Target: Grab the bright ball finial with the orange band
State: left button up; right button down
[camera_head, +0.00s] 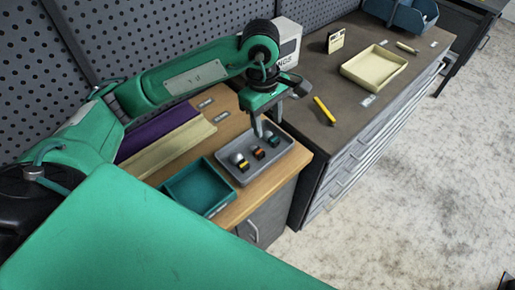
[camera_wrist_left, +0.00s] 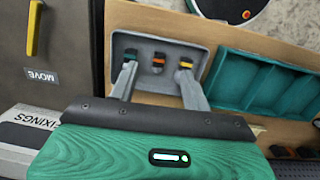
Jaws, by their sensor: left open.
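A finial with an orange band (camera_head: 259,154) lies in the middle of a grey tray (camera_head: 246,181). It also shows in the left wrist view (camera_wrist_left: 158,61); its ball is small, and I cannot tell how bright it is. A finial with a yellow band and a pale ball (camera_head: 239,162) lies to its left in the head view. A finial with a green band (camera_wrist_left: 130,56) lies on its other side. My left gripper (camera_head: 268,128) is open and empty above the tray. In the left wrist view its fingers (camera_wrist_left: 158,70) stand either side of the orange-banded finial, apart from it.
A teal bin (camera_head: 199,187) stands beside the tray on the wooden top. A purple strip (camera_head: 158,133) and a pale strip (camera_head: 174,150) lie behind it. The dark cabinet holds a cream tray (camera_head: 374,70) and a yellow marker (camera_head: 324,110). A perforated wall rises behind.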

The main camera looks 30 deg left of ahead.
pick_arm(q)
jog(key=w+a+y, duration=0.1)
jog(key=a, duration=0.2)
jog(key=p, duration=0.2)
send_over(257, 149)
jog(key=f, duration=0.8)
jog(key=shift+d, duration=0.25)
jog(key=shift+s+a+f+p, duration=0.15)
jog(key=shift+f+p, duration=0.45)
jog(key=shift+f, duration=0.6)
jog(key=shift+w+a+f+p, duration=0.1)
jog(key=shift+f+p, duration=0.5)
jog(key=shift+f, duration=0.95)
grip_shut()
